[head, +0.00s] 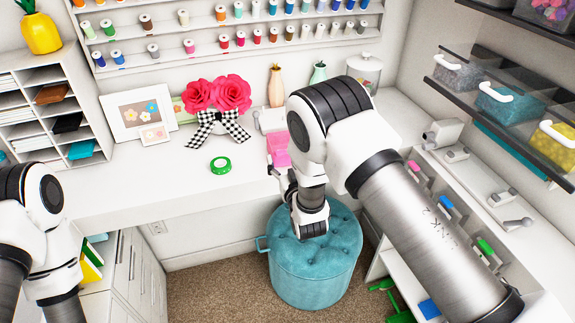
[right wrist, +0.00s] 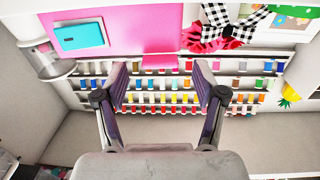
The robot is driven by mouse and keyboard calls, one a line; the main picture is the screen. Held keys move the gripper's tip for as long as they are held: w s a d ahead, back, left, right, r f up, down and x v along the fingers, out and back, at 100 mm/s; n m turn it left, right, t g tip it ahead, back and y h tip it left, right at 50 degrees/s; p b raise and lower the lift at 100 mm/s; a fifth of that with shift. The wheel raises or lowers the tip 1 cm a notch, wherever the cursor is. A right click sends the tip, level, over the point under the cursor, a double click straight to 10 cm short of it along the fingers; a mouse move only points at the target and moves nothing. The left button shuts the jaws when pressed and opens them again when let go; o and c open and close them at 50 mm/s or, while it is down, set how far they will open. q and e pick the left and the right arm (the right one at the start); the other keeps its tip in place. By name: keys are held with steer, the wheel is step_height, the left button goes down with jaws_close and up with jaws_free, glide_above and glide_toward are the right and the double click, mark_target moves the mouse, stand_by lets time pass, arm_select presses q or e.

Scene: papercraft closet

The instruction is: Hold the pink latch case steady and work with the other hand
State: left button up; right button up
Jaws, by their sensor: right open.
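The pink latch case (head: 277,143) stands on the white desk, partly hidden behind my right arm in the head view. In the right wrist view, its pink face (right wrist: 135,30) fills the upper middle, with a teal rectangle (right wrist: 82,35) on it and a small pink tab (right wrist: 160,62) at its edge. My right gripper (head: 281,175) is just in front of the case, near the desk's front edge. Its fingers (right wrist: 160,80) are spread and empty, on either side of the tab in the picture; whether they touch the case cannot be told. My left gripper is out of view.
A green tape roll (head: 220,165) lies left of the case. Red paper roses with a checked bow (head: 217,120) stand behind it. A teal tufted stool (head: 318,255) is below the desk edge. Clear desk lies at the left front.

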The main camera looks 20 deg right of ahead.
steer(key=s, duration=1.1)
steer(key=shift+s, duration=0.4)
steer(key=shift+f, duration=0.1)
